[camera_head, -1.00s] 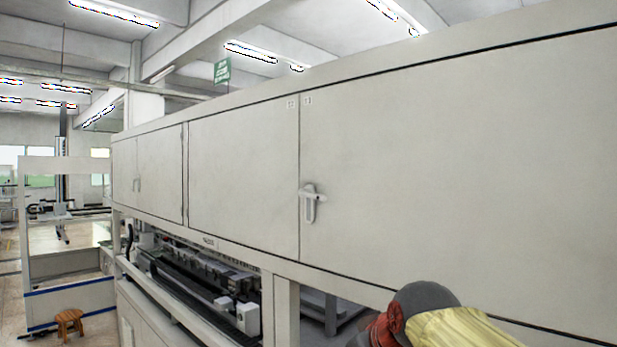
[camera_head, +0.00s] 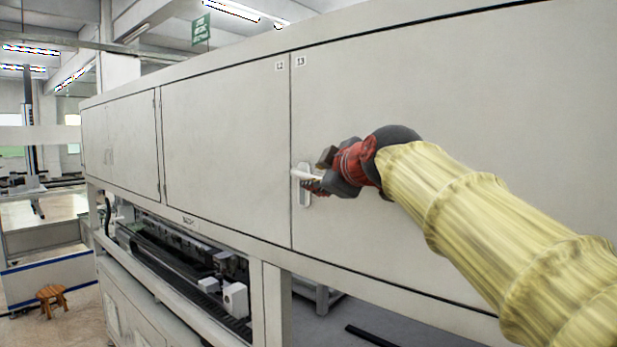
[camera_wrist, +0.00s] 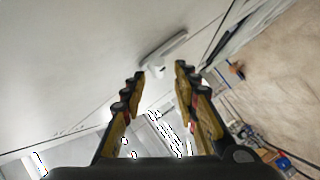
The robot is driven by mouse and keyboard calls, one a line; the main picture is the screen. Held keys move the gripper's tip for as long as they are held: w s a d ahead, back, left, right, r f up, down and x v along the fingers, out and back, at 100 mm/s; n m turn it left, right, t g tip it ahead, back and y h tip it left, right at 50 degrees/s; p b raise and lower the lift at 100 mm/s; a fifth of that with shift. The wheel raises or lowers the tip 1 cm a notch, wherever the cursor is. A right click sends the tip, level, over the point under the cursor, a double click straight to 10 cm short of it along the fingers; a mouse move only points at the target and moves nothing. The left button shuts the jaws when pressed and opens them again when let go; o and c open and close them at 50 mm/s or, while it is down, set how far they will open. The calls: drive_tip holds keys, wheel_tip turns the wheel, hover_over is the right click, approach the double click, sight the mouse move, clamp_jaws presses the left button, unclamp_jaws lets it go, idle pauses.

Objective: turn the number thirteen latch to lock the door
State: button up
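The number thirteen latch (camera_head: 304,198) is a pale plate with a lever handle (camera_head: 300,174), on the left edge of the door marked 13 (camera_head: 450,150). The plate stands upright and the lever lies roughly level across it. My gripper (camera_head: 318,173) is at the lever, coming from the right, with its fingers above and below the lever's right end. In the wrist view the fingers (camera_wrist: 160,74) are spread apart, with the latch (camera_wrist: 168,47) just beyond and between the tips. I cannot tell whether a finger touches the lever.
The door marked 12 (camera_head: 225,150) adjoins on the left, flush with the cabinet front. Below the cabinet is an open bay with machinery (camera_head: 170,265). A wooden stool (camera_head: 52,298) stands on the floor at the lower left.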

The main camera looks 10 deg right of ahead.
sight(309, 176)
drive_tip(key=p+x, duration=0.1)
drive_tip(key=x, duration=0.5)
drive_tip(key=shift+w+p, duration=0.1)
drive_tip(key=shift+p, duration=0.3)
drive_tip(key=shift+c, duration=1)
clamp_jaws()
